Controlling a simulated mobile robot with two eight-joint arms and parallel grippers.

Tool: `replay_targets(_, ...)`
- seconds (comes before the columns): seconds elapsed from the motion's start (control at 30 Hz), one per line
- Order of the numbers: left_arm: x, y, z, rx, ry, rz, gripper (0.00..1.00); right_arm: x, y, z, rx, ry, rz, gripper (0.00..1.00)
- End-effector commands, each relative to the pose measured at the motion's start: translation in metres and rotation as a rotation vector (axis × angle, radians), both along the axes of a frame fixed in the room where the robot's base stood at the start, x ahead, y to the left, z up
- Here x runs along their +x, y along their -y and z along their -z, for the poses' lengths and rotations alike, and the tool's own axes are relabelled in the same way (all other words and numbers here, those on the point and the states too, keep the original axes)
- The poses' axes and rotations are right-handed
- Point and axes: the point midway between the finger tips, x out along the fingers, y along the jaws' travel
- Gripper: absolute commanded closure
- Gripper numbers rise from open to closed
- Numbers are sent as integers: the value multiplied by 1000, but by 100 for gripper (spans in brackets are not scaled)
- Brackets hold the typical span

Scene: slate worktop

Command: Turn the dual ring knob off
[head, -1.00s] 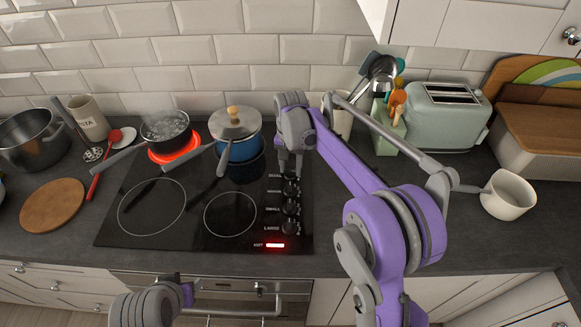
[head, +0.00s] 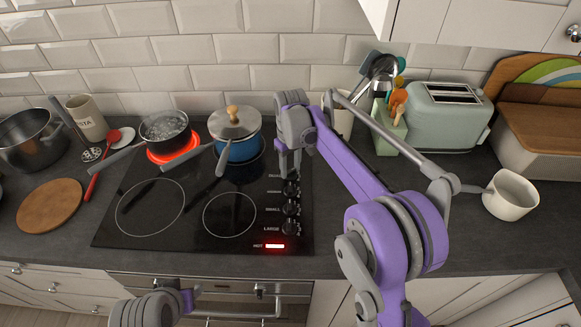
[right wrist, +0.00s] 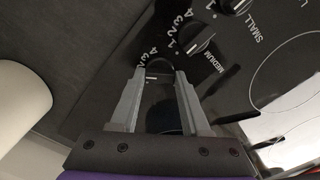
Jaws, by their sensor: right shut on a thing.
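The dual ring knob (right wrist: 159,68) is the rearmost in the column of dark knobs along the hob's right edge. In the right wrist view it sits between the grey fingers of my right gripper (right wrist: 159,76), which is shut on it. In the head view my right gripper (head: 289,170) reaches down from above and hides this knob. The medium knob (right wrist: 196,38) is just beside the gripper. The small knob (head: 291,209) and large knob (head: 290,228) follow towards the front. Only part of my left arm shows at the bottom of the head view; its fingers are not visible.
A pot of bubbling water (head: 165,130) stands over a glowing red ring at the back left of the hob (head: 190,222). A lidded blue pot (head: 240,151) stands left of my right gripper. A utensil holder (head: 388,131), toaster (head: 446,116) and white mug (head: 510,196) stand to the right.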

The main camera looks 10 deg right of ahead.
Motion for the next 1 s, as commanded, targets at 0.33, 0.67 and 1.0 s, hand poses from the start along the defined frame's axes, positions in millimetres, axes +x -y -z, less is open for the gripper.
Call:
replay_targets(0.33, -1, 0, 3, 0, -2, 0, 50, 0, 0, 0, 0, 1, -329, 100)
replay_targets(0.67, -2, 0, 5, 0, -3, 0, 50, 0, 0, -1, 0, 1, -628, 100)
replay_targets(1.0, -2, 0, 6, 0, -4, 0, 50, 0, 0, -1, 0, 1, -841, 100)
